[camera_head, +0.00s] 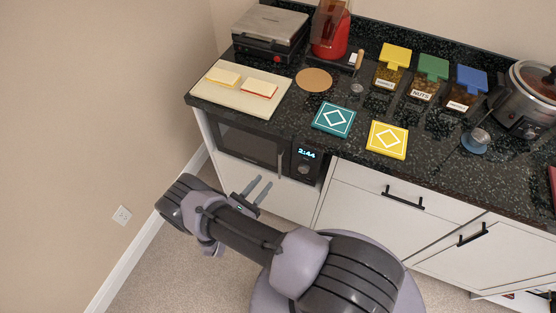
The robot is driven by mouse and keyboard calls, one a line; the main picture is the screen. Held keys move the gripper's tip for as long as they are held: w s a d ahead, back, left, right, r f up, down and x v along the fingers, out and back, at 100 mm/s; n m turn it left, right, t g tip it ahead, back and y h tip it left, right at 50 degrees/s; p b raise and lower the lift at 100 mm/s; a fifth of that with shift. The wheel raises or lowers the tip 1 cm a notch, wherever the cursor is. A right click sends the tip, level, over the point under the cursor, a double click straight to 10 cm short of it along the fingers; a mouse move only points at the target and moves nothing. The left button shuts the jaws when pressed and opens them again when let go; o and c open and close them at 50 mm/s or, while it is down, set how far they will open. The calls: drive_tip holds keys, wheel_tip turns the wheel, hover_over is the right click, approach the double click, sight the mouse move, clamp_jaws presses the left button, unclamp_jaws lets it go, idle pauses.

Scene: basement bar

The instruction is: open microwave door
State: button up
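The microwave (247,147) is built into the cabinet under the counter at the left end. Its dark door looks shut, and its display at the right reads 2:44. A vertical handle (280,162) stands at the right side of the door. My gripper (263,186) is in front of and below the microwave door, left of and lower than the handle in the picture. Its two grey fingers are spread apart with nothing visible between them. The fingers look apart from the handle, but the depth gap is hard to judge.
The dark counter (350,180) overhangs the microwave and carries a cutting board (225,98), a sandwich press (270,32), trivets and jars. Drawers with black handles (403,198) are at the right. Open floor and a bare wall lie to the left.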

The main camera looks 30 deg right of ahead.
sight(280, 163)
drive_tip(key=b+x, duration=0.1)
drive_tip(key=x, duration=1)
drive_tip(key=shift+w, duration=0.1)
drive_tip(key=shift+c, duration=0.2)
clamp_jaws()
idle(0.7)
